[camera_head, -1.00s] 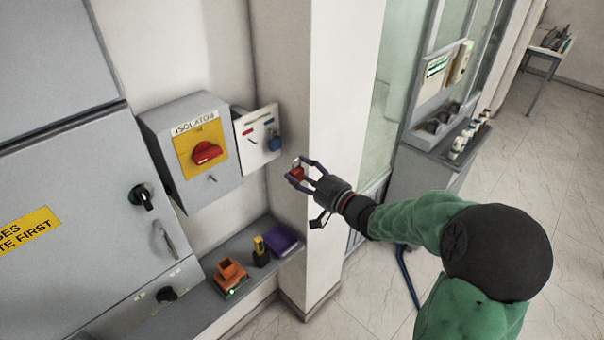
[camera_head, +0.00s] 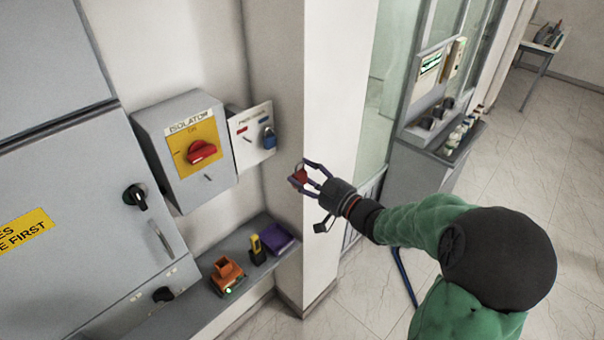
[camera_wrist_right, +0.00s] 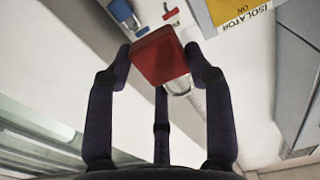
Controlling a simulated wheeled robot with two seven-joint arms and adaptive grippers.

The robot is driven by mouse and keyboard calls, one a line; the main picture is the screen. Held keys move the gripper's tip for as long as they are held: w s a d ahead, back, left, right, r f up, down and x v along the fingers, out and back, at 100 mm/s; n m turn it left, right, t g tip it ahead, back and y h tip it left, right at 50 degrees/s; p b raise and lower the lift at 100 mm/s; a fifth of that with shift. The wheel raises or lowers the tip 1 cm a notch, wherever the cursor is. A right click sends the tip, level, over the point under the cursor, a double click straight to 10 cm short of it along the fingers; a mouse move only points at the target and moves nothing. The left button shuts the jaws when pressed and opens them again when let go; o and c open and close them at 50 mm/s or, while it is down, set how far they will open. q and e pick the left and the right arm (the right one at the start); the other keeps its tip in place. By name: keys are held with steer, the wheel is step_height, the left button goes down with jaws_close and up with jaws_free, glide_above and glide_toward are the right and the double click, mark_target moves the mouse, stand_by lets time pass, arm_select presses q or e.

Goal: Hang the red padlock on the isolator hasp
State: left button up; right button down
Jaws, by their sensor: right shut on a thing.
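The red padlock (camera_head: 299,177) is held by my right gripper (camera_head: 309,177), in front of the pale column and to the right of the isolator box. In the right wrist view the padlock (camera_wrist_right: 160,56) sits between the fingertips (camera_wrist_right: 165,62) with its metal shackle showing below its body. The grey isolator box (camera_head: 218,183) hangs on the wall with a yellow plate and a red rotary handle (camera_head: 201,151). A small metal part, perhaps the hasp (camera_head: 208,177), shows below the yellow plate. The gripper and padlock are apart from the box. My left gripper is not in view.
A white board (camera_head: 247,150) with a blue padlock (camera_head: 268,138) is beside the isolator. Below, a shelf (camera_head: 195,300) carries an orange object (camera_head: 226,271), a yellow-and-black item (camera_head: 257,248) and a purple item (camera_head: 280,238). A grey cabinet (camera_head: 80,200) fills the left.

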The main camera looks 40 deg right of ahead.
mark_target(304, 176)
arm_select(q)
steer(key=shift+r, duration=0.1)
arm_select(e)
steer(key=shift+s+d, duration=0.15)
steer(key=shift+s, duration=1.9)
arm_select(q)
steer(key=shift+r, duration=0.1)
arm_select(e)
steer(key=shift+w, duration=0.1)
